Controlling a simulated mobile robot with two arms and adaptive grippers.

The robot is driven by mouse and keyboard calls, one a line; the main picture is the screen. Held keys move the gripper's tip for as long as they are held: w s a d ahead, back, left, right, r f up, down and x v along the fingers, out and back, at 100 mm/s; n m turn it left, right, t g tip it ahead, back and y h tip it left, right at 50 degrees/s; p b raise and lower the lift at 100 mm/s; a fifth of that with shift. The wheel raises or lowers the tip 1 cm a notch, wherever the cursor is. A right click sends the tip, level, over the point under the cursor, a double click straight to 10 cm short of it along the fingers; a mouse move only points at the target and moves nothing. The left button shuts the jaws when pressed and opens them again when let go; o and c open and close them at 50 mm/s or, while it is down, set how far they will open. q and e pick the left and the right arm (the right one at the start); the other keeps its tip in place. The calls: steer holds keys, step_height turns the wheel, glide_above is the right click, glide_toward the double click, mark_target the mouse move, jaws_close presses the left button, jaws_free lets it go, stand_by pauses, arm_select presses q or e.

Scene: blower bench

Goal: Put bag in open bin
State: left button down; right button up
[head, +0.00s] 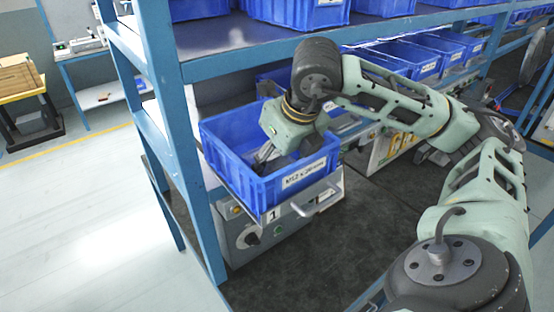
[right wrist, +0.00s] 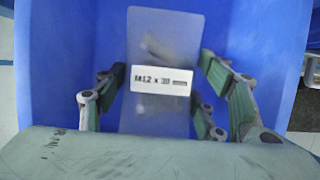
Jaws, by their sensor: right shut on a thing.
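The open blue bin (head: 240,180) stands pulled forward on the rack's lower level, with a white label on its front. My right gripper (head: 265,153) reaches down inside its walls. In the right wrist view, a clear bag (right wrist: 165,28) with a white "M12 x 30" label lies between the fingers of this gripper (right wrist: 160,75), which is shut on it. The bin's blue inside (right wrist: 70,40) surrounds the bag in that view. Whether the bag touches the bin floor cannot be told. The bag is not clearly visible in the head view. My left gripper is out of view.
A blue rack post (head: 185,150) stands close to the bin's left side. The shelf (head: 230,35) above carries blue bins (head: 300,12). More blue bins (head: 425,60) stand along the right. A grey box (head: 245,238) with a knob and handle is below the bin.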

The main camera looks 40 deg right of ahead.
steer(key=o, duration=1.5)
steer(key=shift+o, duration=0.2)
steer(key=p+v, duration=0.1)
steer(key=v, duration=1)
steer(key=shift+r, duration=0.2)
steer(key=shift+s+r, duration=0.3)
steer(key=shift+w, duration=0.1)
